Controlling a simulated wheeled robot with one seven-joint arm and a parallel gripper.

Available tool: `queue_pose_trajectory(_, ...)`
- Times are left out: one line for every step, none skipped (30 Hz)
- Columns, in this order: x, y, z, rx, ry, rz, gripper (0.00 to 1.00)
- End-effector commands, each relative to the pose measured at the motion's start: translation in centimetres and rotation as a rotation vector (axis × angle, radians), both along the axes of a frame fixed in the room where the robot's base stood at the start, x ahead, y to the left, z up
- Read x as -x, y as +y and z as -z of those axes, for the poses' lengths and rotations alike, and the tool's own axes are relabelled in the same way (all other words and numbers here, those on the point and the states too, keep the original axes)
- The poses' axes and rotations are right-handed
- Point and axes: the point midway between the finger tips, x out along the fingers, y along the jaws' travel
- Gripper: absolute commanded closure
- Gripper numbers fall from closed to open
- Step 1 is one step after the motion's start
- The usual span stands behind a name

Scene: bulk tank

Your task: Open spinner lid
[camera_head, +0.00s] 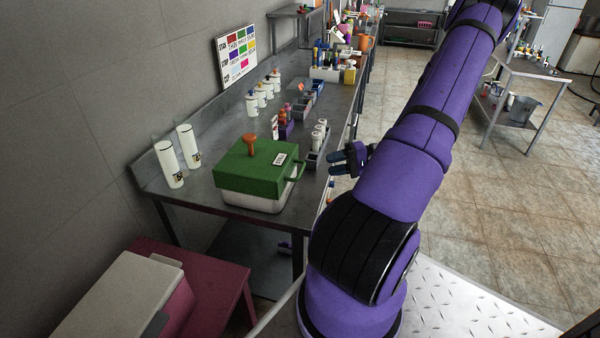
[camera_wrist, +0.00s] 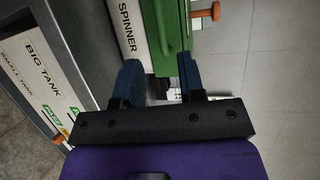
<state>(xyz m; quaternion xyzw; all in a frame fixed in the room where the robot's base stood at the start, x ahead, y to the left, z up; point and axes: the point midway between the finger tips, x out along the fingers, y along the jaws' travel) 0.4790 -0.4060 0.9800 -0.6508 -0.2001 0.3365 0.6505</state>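The spinner (camera_head: 255,203) is a white box on the steel table, with its green lid (camera_head: 240,165) sitting down on it. In the wrist view the white side (camera_wrist: 127,35) reads SPINNER and the green lid part (camera_wrist: 172,35) lies ahead of my gripper (camera_wrist: 158,72). My gripper (camera_head: 334,164) is open, its blue fingers apart and pointing at the spinner's right side. The green edge ends near the fingertips; I cannot tell if they touch it.
White bottles (camera_head: 178,157) stand left of the spinner. A grey rack (camera_head: 317,150) with small bottles is close behind its right side.

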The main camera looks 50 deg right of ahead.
Motion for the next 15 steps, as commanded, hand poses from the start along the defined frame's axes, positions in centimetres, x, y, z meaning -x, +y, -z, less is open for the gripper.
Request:
queue_pose_trajectory(-0.4, 0.5, 0.1, -0.002, 0.000, -0.003, 0.64)
queue_pose_trajectory(-0.7, 0.8, 0.1, -0.001, 0.001, -0.003, 0.64)
queue_pose_trajectory(-1.1, 1.2, 0.2, -0.003, 0.001, -0.004, 0.64)
queue_pose_trajectory(-1.5, 1.6, 0.3, -0.003, 0.001, -0.005, 0.64)
queue_pose_trajectory(-1.8, 1.9, 0.4, -0.002, 0.002, -0.006, 0.64)
queue_pose_trajectory(-2.3, 2.4, 0.6, -0.003, 0.001, -0.004, 0.64)
queue_pose_trajectory(-2.7, 2.8, 0.7, -0.003, 0.001, -0.004, 0.64)
queue_pose_trajectory(-3.1, 3.3, 0.8, -0.002, 0.002, -0.006, 0.64)
queue_pose_trajectory(-3.6, 3.8, 0.9, -0.003, 0.001, -0.005, 0.64)
queue_pose_trajectory(-4.0, 4.1, 1.0, -0.003, 0.001, -0.005, 0.64)
queue_pose_trajectory(-4.3, 4.5, 1.1, -0.002, 0.003, -0.006, 0.64)
queue_pose_trajectory(-4.7, 4.9, 1.2, -0.002, 0.002, -0.005, 0.64)
queue_pose_trajectory(-5.1, 5.2, 1.2, -0.002, 0.002, -0.005, 0.64)
queue_pose_trajectory(-5.3, 5.5, 1.3, -0.002, 0.002, -0.005, 0.64)
queue_pose_trajectory(-5.7, 5.9, 1.4, -0.002, 0.001, -0.006, 0.64)
